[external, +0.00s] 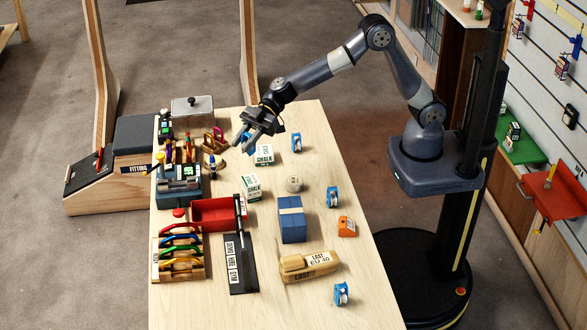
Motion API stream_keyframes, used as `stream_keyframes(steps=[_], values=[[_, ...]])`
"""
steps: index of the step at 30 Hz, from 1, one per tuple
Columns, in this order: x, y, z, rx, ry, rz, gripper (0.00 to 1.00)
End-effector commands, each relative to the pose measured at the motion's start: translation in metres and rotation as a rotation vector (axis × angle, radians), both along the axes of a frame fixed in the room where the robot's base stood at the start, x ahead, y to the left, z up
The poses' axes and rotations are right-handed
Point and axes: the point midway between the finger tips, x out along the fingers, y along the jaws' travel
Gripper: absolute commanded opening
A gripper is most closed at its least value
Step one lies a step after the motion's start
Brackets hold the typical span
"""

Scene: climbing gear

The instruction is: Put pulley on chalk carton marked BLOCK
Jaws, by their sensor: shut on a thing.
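My gripper (245,145) is over the far part of the table, shut on a small blue thing that looks like a pulley (250,150), mostly hidden by the fingers. A white and green chalk carton (264,156) stands just right of the gripper. A second white and green chalk carton (252,188) stands nearer the camera. The small print on both is too small to tell which is marked BLOCK. Other blue and white pulleys stand along the right side of the table: one at the far end (296,142), one midway (332,196), one near the front (341,293).
On the wooden table (375,300) are a blue block bundle (292,220), a ball (294,184), an orange box (347,227), a wooden last (310,265), a red bin (213,214), a black sign (241,262) and a rack of carabiners (178,255). The right edge strip is mostly clear.

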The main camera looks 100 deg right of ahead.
Motion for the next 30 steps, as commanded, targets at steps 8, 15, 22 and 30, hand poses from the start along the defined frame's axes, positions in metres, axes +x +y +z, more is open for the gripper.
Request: stream_keyframes(steps=[8,15,22,30], values=[[-0.001,0.004,-0.050,0.001,0.004,0.008,0.04],[-0.001,0.003,-0.075,0.001,0.004,0.007,0.04],[-0.001,0.003,-0.098,0.001,0.000,0.006,0.04],[-0.001,0.003,-0.099,0.000,-0.001,0.007,0.04]])
